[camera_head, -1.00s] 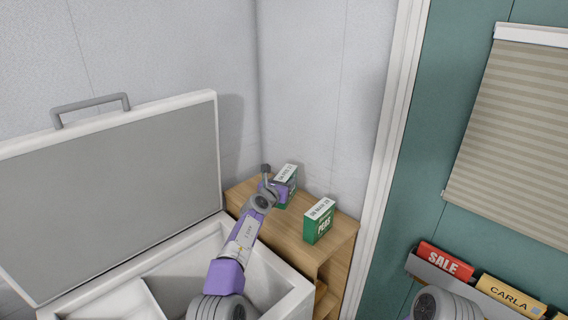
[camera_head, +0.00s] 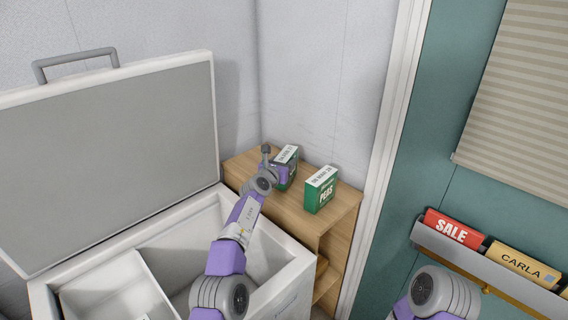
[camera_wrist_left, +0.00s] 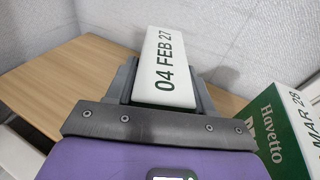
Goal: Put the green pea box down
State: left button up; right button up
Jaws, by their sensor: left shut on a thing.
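My left gripper (camera_head: 277,168) is shut on a green pea box (camera_head: 288,153) with a white top, over the back of the wooden cabinet top (camera_head: 249,169). In the left wrist view the held box's white top (camera_wrist_left: 166,66), marked "04 FEB 27", sits upright between the jaws. The arm partly hides the box's front and lower edge in the head view, so I cannot tell whether it touches the wood. A second green pea box (camera_head: 321,190) stands to the right, near the cabinet's front edge; it also shows in the left wrist view (camera_wrist_left: 283,125). My right gripper is out of view.
An open white chest freezer (camera_head: 285,279) with its lid raised (camera_head: 108,160) is at the left. Grey walls close in behind the cabinet. Bare wood shows left of the held box. A card rack (camera_head: 470,262) hangs on the green wall at the right.

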pick_arm(q)
jog(key=shift+f+b, duration=0.4)
dwell(0.5)
jog(key=o, duration=1.5)
jog(key=shift+c, duration=0.2)
jog(key=shift+f, duration=0.15)
